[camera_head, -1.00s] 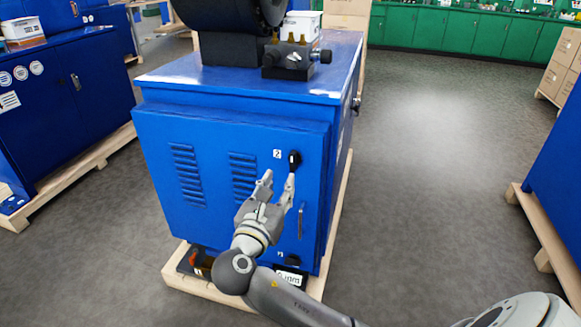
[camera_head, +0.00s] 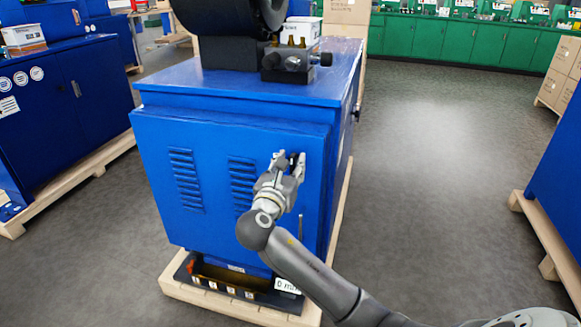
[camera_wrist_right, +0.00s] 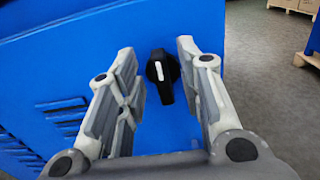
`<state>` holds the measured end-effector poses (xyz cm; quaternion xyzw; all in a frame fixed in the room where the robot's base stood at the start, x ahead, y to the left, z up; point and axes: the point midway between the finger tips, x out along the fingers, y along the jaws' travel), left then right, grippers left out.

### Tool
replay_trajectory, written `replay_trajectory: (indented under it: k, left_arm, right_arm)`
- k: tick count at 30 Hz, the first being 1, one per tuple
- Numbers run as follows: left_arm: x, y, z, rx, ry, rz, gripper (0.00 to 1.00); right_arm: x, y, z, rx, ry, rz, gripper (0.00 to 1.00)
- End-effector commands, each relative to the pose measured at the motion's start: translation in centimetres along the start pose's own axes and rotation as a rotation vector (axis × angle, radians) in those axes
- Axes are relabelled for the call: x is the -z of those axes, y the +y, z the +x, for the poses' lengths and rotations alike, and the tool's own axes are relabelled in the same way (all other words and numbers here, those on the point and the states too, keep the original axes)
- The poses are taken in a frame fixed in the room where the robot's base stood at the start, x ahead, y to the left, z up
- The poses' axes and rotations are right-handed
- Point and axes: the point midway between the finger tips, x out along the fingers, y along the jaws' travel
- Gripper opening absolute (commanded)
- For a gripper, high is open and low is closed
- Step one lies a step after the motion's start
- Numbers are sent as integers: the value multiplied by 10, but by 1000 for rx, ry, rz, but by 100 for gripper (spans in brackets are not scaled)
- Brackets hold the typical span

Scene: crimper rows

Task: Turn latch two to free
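Latch two is a black knob with a white stripe, and it shows in the right wrist view (camera_wrist_right: 162,74) on the blue cabinet door. Its handle stands near upright, leaning slightly. In the head view the latch (camera_head: 293,158) is mostly hidden behind my right gripper (camera_head: 289,161). My right gripper's two fingers stand apart, one on each side of the latch, in the right wrist view (camera_wrist_right: 158,75). A gap shows between the latch and each finger. The blue cabinet door (camera_head: 215,215) appears closed. My left gripper is not in view.
A vertical door handle (camera_head: 301,222) sits below the latch. The cabinet stands on a wooden pallet (camera_head: 335,225). A black machine part and a white box (camera_head: 299,31) are on the cabinet top. Open grey floor (camera_head: 430,150) lies to the right.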

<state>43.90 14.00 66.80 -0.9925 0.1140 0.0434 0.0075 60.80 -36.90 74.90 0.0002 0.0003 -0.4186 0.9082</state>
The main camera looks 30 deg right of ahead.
Motion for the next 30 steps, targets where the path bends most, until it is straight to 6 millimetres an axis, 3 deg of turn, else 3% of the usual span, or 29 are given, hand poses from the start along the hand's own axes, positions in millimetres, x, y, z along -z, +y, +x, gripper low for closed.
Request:
replay_trajectory:
  k: [11,19,30]
  left_arm:
    - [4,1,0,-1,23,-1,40]
    - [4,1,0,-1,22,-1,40]
    - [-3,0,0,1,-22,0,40]
  right_arm:
    - [0,0,3,0,0,0,34]
    - [0,0,3,0,0,0,0]
    - [-1,0,3,0,0,16,0]
